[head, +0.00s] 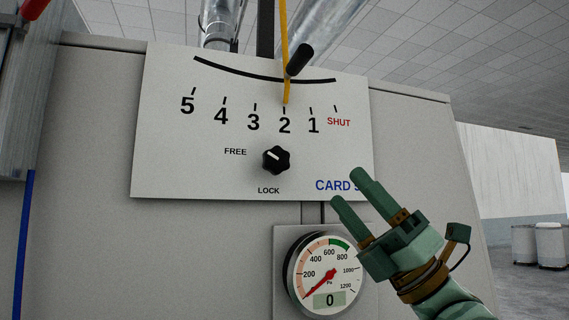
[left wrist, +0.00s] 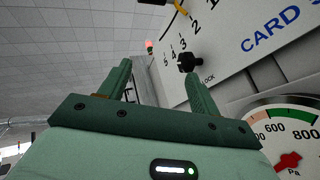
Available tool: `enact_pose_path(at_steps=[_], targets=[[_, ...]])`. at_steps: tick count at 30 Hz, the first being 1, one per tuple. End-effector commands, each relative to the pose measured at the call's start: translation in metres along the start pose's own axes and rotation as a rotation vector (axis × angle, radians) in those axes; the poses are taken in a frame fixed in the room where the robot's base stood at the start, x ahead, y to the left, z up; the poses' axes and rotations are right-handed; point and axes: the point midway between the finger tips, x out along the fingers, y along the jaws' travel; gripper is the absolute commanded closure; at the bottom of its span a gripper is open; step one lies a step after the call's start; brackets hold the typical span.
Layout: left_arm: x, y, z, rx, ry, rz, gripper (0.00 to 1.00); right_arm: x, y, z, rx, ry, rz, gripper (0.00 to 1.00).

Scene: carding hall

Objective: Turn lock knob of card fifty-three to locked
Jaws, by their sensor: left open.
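The black lock knob (head: 276,160) sits on a white panel (head: 165,130) between the words FREE and LOCK. Its white mark points up-left, toward FREE. The blue label CARD 5 (head: 333,185) is cut off by my gripper, so its last digit is hidden. My left gripper (head: 345,187) is open and empty, right of and below the knob, with its fingers pointing up-left. In the left wrist view the knob (left wrist: 187,62) shows just beyond the right fingertip of the gripper (left wrist: 160,76), apart from it as far as I can see. My right gripper is out of view.
Above the knob is a scale from 5 to SHUT, with a yellow pointer (head: 286,80) at 2 and a black handle (head: 299,60). A round gauge (head: 325,273) reading 0 sits below, close to my gripper. White drums (head: 550,243) stand far right.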

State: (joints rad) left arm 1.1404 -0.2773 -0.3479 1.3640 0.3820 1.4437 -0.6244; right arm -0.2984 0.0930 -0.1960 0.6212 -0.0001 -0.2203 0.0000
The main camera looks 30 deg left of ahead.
Motion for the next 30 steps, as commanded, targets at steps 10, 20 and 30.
enact_pose_path(at_steps=[10,20,30], targets=[[0.072,0.066,-0.06,-0.847,0.629,-0.839,0.37,-0.028,-0.013,-0.005,0.005,0.004,-0.017,0.49],[0.07,0.083,-0.04,-1.046,0.595,-1.072,0.37,-0.033,-0.014,-0.007,0.003,0.006,-0.019,0.49],[0.103,0.018,-0.035,-1.045,0.597,-1.057,0.37,-0.051,-0.005,-0.009,0.0,0.007,-0.009,0.49]])
